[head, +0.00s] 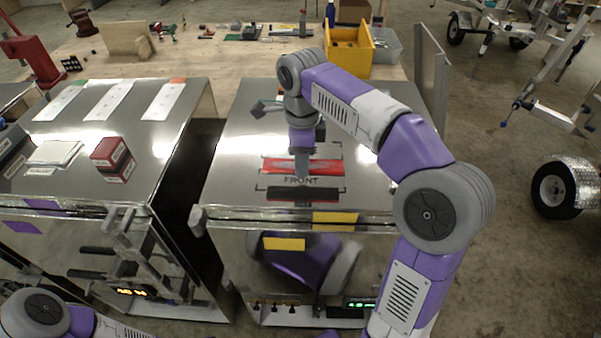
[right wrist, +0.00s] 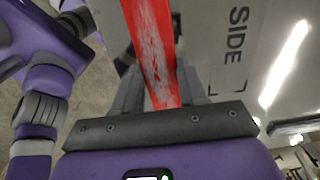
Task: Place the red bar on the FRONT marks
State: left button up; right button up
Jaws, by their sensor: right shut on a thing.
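The red bar (head: 329,167) is a flat, long bar over the shiny top of the right metal cabinet, just behind the printed FRONT marks (head: 300,181). My right gripper (head: 302,172) points down and is shut on the bar near its middle. In the right wrist view the bar (right wrist: 150,45) stands between the two fingers. I cannot tell whether the bar touches the surface. The FRONT marks are black lettering and corner lines near the cabinet's front edge, with a dark strip (head: 302,194) just in front of the lettering. My left gripper is out of view.
SIDE lettering (right wrist: 237,30) shows in the right wrist view. A red-and-white box (head: 112,160) stands on the left cabinet (head: 150,150), across a dark gap. A yellow bin (head: 351,52) stands on the wooden table (head: 230,62) behind. Yellow labels (head: 335,218) mark the cabinet's front edge.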

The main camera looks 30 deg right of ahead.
aim_at(301, 180)
jog(key=shift+w+f+b, duration=0.15)
jog(key=shift+f+b, duration=0.4)
jog(key=shift+f, duration=1.5)
jog(key=o, duration=1)
jog(key=shift+f, duration=0.15)
jog(key=shift+o, duration=0.2)
notch_tip(301, 180, up, 12)
jog(key=p, duration=0.4)
jog(key=shift+r, duration=0.2)
